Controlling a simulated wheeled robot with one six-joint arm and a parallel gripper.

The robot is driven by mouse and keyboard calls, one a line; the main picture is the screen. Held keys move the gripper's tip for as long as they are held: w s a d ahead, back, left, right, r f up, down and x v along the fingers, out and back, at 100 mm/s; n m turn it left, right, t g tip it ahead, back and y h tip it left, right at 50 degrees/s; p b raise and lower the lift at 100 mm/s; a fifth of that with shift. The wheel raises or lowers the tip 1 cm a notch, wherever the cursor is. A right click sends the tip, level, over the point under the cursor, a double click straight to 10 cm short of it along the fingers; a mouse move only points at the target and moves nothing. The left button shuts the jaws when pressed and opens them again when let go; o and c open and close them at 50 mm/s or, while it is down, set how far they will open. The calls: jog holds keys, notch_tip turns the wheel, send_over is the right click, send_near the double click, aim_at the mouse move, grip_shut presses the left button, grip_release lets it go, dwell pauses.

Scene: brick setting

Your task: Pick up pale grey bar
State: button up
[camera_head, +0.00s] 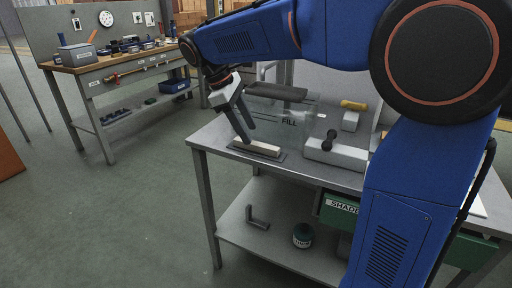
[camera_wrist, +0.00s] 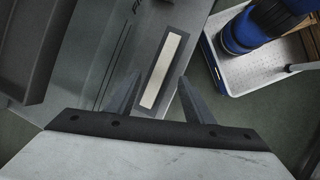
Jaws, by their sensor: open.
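The pale grey bar (camera_head: 262,147) lies on a dark rectangular base (camera_head: 234,149) near the left end of the grey workbench. In the wrist view the pale bar (camera_wrist: 162,70) is long and narrow, slightly tilted, within the dark border of its base (camera_wrist: 178,35). My gripper (camera_head: 244,136) points down just above the bar. In the wrist view my gripper (camera_wrist: 158,82) is open, with one finger on each side of the bar's near part. I cannot tell how much height separates the fingertips from the bar.
A clear panel marked FILL (camera_head: 290,121) stands just behind the bar. A pale block with a dark knob (camera_head: 338,155) is to the right, near a yellow-handled item (camera_head: 353,105). A green drawer (camera_head: 338,210) hangs below. Another bench (camera_head: 125,66) stands back left, with open floor between.

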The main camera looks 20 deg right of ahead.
aim_at(255, 143)
jog(key=shift+x, duration=2.35)
jog(key=shift+c, duration=0.5)
grip_shut()
